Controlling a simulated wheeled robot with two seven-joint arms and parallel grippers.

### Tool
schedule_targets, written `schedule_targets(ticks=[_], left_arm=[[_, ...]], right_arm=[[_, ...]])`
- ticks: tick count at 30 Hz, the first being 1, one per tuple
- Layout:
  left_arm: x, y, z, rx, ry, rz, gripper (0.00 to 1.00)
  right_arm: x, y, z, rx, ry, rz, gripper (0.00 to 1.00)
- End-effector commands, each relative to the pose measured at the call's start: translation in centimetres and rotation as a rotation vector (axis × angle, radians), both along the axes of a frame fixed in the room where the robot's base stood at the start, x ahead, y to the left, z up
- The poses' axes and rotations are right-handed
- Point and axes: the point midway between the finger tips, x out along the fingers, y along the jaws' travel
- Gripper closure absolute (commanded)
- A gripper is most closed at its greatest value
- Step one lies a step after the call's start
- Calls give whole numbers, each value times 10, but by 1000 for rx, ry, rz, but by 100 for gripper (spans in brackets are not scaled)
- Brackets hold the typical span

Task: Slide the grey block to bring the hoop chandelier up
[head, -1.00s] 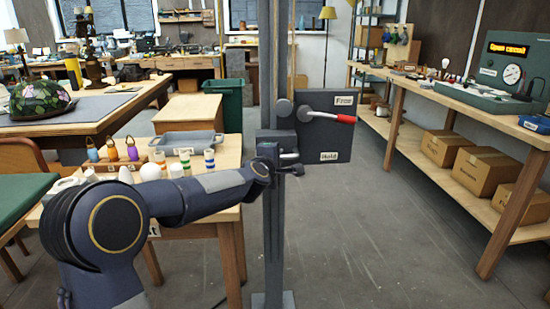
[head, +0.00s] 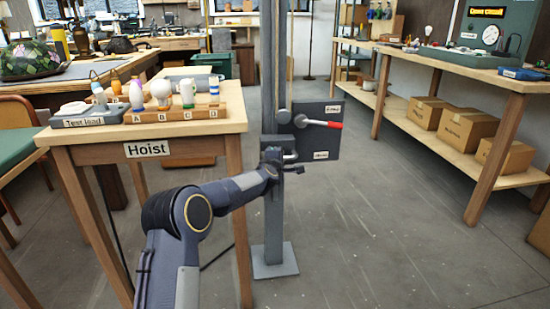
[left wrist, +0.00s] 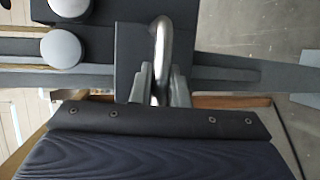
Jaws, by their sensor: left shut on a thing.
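The grey block (head: 276,144) sits on the tall grey post (head: 273,213), with a bent metal handle on its front. In the left wrist view the silver handle (left wrist: 161,45) stands out from the dark block (left wrist: 124,62). My left gripper (head: 284,166) reaches in from the lower left; its fingers (left wrist: 161,88) are shut around the handle. The red-tipped lever (head: 330,125) lies roughly level on the dark plate (head: 323,144) beside the post. The hoop chandelier is out of view. My right gripper is not in view.
A wooden table labelled Hoist (head: 148,149) stands close left of the post, bearing a rack (head: 180,116) of bulbs and a test lead. The post's foot (head: 274,262) rests on the floor. A workbench (head: 495,84) with boxes beneath runs along the right. The floor between is clear.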

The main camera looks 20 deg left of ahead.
Motion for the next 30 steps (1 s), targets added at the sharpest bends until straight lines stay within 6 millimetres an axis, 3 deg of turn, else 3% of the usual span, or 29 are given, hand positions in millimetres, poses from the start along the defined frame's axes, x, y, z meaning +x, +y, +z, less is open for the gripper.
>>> schedule_targets(ticks=[14, 15, 19, 30], left_arm=[[7, 1, -6, -1, -1, 3, 100], [7, 1, -6, -1, 0, 3, 82], [7, 1, -6, -2, 0, 2, 65], [2, 0, -4, -2, -1, 3, 64]], right_arm=[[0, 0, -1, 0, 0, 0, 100], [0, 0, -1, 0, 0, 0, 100], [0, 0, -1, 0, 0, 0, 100], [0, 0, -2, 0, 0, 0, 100]])
